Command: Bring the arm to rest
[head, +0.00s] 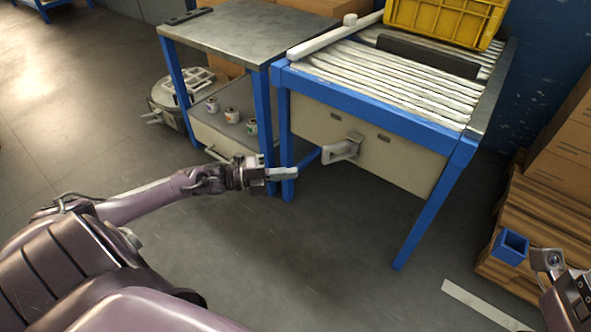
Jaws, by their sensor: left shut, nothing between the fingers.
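My left arm reaches in from the left, and my left gripper (283,173) is shut and empty. It is held out in front of the blue-framed tables, over the floor as seen from here. A grey handle-like fitting (342,150) on the front panel shows just right of the gripper; I cannot tell the gap between them in depth. Part of my right arm shows at the bottom right edge.
A blue-framed roller table (387,115) carries a yellow crate (446,18). A metal-topped table (236,36) stands left of it, with several cans (231,115) on its lower shelf. Cardboard boxes (562,158) sit on a wooden pallet (530,215) at right. The floor in front is clear.

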